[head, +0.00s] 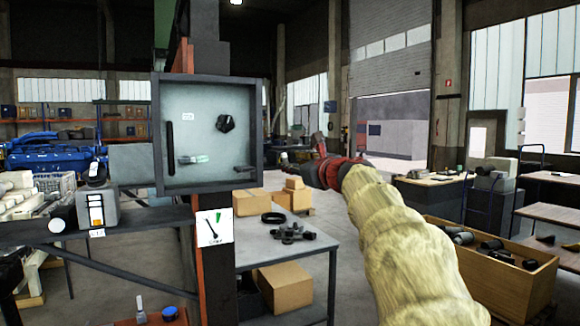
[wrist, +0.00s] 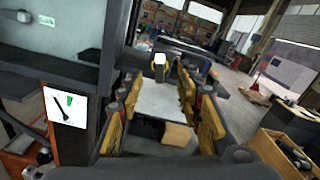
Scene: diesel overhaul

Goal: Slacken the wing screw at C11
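A dark lobed knob (head: 226,124), possibly the wing screw, sits on the pale face of a grey-framed box (head: 207,82) in the head view. A small label (head: 188,117) beside it is too small to read, so I cannot confirm C11. My gripper (head: 285,158) is to the right of the box, apart from it, at the end of my sleeved arm. In the wrist view my gripper (wrist: 156,82) shows its yellow fingers spread wide with nothing between them. The knob is not seen in the wrist view.
A sign (head: 214,228) with a black pointer and green wedge hangs below the box; it also shows in the wrist view (wrist: 66,106). A post (head: 213,285) carries the box. Behind stands a table (head: 318,248) with dark parts. A wooden crate (head: 540,290) is at right.

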